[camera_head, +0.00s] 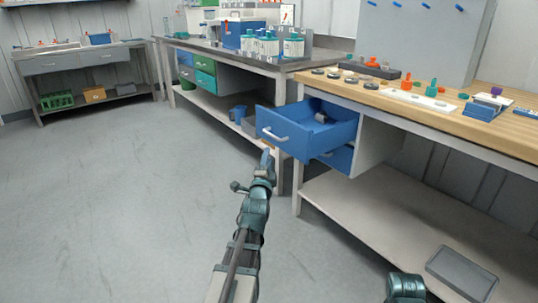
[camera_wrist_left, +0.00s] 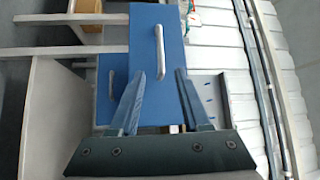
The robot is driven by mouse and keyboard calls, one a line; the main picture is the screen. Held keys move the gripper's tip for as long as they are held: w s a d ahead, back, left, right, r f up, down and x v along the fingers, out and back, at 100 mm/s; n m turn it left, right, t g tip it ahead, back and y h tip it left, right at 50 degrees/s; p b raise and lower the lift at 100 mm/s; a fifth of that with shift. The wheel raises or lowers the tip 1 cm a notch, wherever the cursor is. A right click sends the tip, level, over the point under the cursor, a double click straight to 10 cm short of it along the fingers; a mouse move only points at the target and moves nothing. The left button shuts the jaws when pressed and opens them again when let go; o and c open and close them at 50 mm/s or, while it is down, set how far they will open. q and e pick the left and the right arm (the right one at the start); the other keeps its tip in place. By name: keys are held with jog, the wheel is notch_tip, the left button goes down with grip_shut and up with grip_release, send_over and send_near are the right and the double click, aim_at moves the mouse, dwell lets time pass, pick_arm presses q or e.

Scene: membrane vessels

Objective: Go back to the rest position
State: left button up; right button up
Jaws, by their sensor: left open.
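My left gripper (camera_head: 267,160) is in front of and just below the open blue drawer (camera_head: 290,136), with its arm reaching up from the bottom of the head view. In the left wrist view, the left gripper (camera_wrist_left: 158,88) is open and empty. Its two fingers point toward the blue drawer front (camera_wrist_left: 143,50), and the silver handle (camera_wrist_left: 160,52) shows between and beyond them, apart from the fingers. A small grey item (camera_head: 321,117) lies inside the drawer. A teal part of my other arm shows at the bottom right; its gripper is out of view.
The wooden workbench (camera_head: 515,128) on the right carries several small caps and fittings. A grey tray (camera_head: 461,273) lies on its lower shelf. Another bench (camera_head: 270,68) behind holds white bottles. A second blue drawer (camera_head: 338,158) sits below the open one. The floor at left is clear.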

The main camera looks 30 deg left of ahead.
dwell(0.4)
pick_arm(q)
jog(key=s+d+f+n+g+h+p, duration=0.1)
jog(key=d+f+g+h, duration=0.15)
jog(key=d+f, duration=0.4)
jog(key=s+d+f+n+g+h+p, duration=0.1)
jog(key=d+f+g+h+p, duration=0.15)
jog(key=d, duration=0.75)
jog(key=s+d+f+n+g+h, duration=0.1)
jog(key=s+d+f+g+h, duration=0.15)
jog(key=d+f, duration=0.4)
jog(key=s+d+f+n+g+y+p, duration=0.1)
jog(key=s+d+n+g+p, duration=0.1)
jog(key=s+d+g, duration=0.65)
jog(key=s+d+f+n+g+p, duration=0.1)
jog(key=s+d+n+g+p, duration=0.15)
jog(key=s+d, duration=0.7)
jog(key=s+a+r+p, duration=0.1)
jog(key=r+p, duration=1.7)
jog(key=s+a+r+p, duration=0.2)
jog(key=r+p, duration=1.7)
jog(key=shift+r, duration=0.25)
